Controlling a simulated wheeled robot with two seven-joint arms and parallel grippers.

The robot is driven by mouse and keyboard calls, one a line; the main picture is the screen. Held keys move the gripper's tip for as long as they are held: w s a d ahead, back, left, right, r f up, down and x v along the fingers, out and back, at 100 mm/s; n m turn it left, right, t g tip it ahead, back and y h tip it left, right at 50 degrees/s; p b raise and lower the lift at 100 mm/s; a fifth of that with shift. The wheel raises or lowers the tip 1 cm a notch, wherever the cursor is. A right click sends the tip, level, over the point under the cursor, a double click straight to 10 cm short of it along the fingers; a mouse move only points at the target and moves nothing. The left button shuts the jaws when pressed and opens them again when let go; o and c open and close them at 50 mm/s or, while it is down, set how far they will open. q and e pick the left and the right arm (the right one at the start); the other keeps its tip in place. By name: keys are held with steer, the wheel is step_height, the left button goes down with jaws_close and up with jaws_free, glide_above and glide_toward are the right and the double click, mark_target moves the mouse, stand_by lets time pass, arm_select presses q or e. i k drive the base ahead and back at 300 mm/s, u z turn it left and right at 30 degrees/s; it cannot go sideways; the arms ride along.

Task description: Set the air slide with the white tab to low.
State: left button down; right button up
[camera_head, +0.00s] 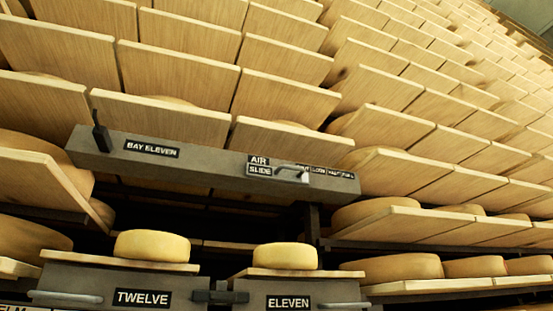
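A grey beam (215,172) labelled BAY ELEVEN and AIR SLIDE runs across the shelving, tilted down to the right. Beside the AIR SLIDE plate (259,166) is a small grey handle (289,170), with a small whitish patch (305,177) at its right that looks like the white tab. A row of small black labels (333,172) runs on to the right; the handle partly covers its left end, and the words are too small to read surely. The handle sits at the left end of this row. Neither gripper shows.
A black upright piece (101,135) stands at the beam's left end. Below are grey fronts marked TWELVE (142,297) and ELEVEN (288,302), with bar handles and cheese wheels (152,246) (285,256) on boards above. Shelves of boards and cheeses fill the rest.

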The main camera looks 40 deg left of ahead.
mark_target(285, 173)
steer(key=k, duration=0.4)
steer(key=u, duration=0.9)
